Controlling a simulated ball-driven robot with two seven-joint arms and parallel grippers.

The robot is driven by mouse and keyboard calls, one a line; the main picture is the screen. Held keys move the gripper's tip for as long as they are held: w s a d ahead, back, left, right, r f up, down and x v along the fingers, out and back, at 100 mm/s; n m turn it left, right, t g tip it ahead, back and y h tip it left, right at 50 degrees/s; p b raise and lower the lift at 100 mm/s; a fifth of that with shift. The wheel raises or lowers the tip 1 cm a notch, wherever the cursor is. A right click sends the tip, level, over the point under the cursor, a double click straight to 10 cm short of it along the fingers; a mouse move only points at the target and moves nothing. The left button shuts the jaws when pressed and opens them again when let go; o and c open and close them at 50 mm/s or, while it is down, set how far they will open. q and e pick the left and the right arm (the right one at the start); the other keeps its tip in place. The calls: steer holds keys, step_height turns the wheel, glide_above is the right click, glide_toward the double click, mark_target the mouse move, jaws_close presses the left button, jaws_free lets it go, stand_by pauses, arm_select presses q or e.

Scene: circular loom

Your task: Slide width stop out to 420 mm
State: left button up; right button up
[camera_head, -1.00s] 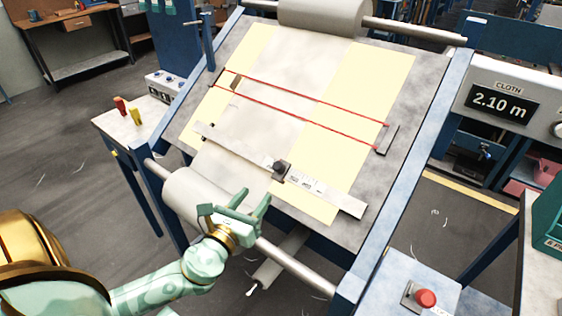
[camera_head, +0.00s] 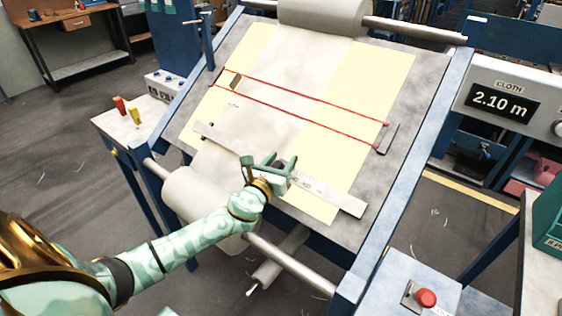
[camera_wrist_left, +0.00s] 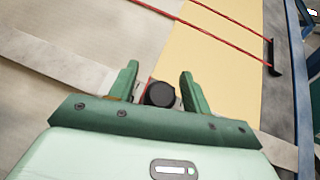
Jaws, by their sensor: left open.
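The width stop is a dark block with a round black knob (camera_wrist_left: 160,94) on a pale metal ruler bar (camera_head: 335,194) that lies across the sloping board. My left gripper (camera_head: 269,163) is open at the stop. In the left wrist view the knob sits between the two green fingers of the gripper (camera_wrist_left: 158,82), with a gap on each side. In the head view the gripper hides most of the stop. The scale markings on the bar are too small to read. My right gripper is out of view.
Two red cords (camera_head: 300,94) run across the board above the bar to a dark end bracket (camera_head: 388,139). Pale yellow strips (camera_head: 385,80) flank the grey cloth. A lower roller (camera_head: 182,188) lies below the bar. A red button (camera_head: 425,298) is at lower right.

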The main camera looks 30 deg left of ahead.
mark_target(319, 191)
arm_select(q)
steer(key=shift+c, duration=0.2)
jaws_close()
steer(key=d, duration=0.4)
steer(key=d+p, duration=0.1)
steer(key=d, duration=0.3)
steer(key=s+d+p, duration=0.1)
steer(key=d, duration=0.3)
steer(key=shift+d+f, duration=0.1)
steer(key=shift+d, duration=0.05)
steer(key=shift+o, duration=0.2)
jaws_free()
steer(key=shift+s, duration=0.15)
steer(key=s, duration=0.5)
steer(key=s+d, duration=0.1)
steer(key=s, duration=1)
steer(key=shift+d, duration=0.4)
